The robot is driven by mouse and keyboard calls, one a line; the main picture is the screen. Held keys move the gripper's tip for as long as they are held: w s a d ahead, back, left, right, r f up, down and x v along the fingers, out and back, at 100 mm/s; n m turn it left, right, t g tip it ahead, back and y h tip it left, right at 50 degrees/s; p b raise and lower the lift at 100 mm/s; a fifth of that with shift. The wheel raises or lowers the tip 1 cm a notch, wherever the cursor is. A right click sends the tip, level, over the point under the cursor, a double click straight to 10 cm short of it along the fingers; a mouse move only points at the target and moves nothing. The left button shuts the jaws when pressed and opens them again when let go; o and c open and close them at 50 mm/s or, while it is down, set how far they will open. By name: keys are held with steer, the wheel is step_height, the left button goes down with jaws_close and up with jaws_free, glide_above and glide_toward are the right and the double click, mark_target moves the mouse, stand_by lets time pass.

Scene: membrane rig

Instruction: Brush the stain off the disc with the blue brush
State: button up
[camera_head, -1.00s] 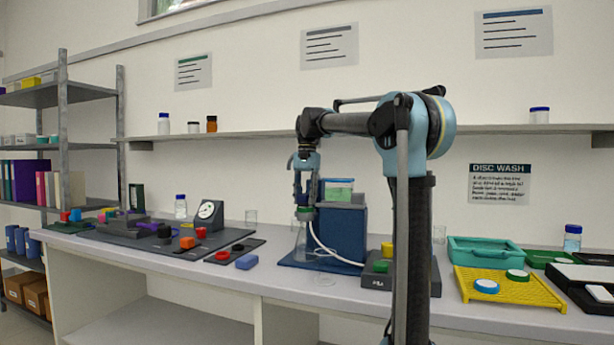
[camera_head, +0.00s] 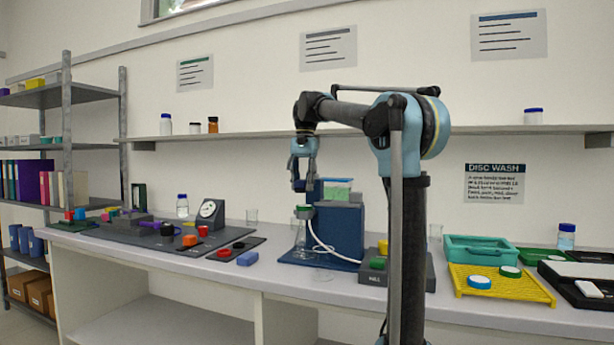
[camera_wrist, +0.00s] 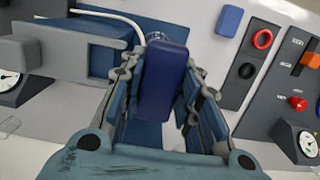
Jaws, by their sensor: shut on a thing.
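My gripper (camera_head: 303,184) is raised above the glass flask (camera_head: 301,238), pointing down. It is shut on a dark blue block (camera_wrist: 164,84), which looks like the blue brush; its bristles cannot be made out. Two round discs lie at the right: a blue-rimmed one with a white top (camera_head: 479,282) and a green-rimmed one (camera_head: 510,272). Both are on the yellow rack (camera_head: 541,293). I cannot make out a stain on either. A second, lighter blue block (camera_head: 247,258) lies on the bench left of the flask; it also shows in the wrist view (camera_wrist: 229,20).
The blue stand (camera_head: 339,232) with a white tube is close right of my gripper. A teal tray (camera_head: 484,247) stands behind the rack. A wall shelf (camera_head: 260,134) runs behind my arm.

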steer(key=shift+r, duration=1.7)
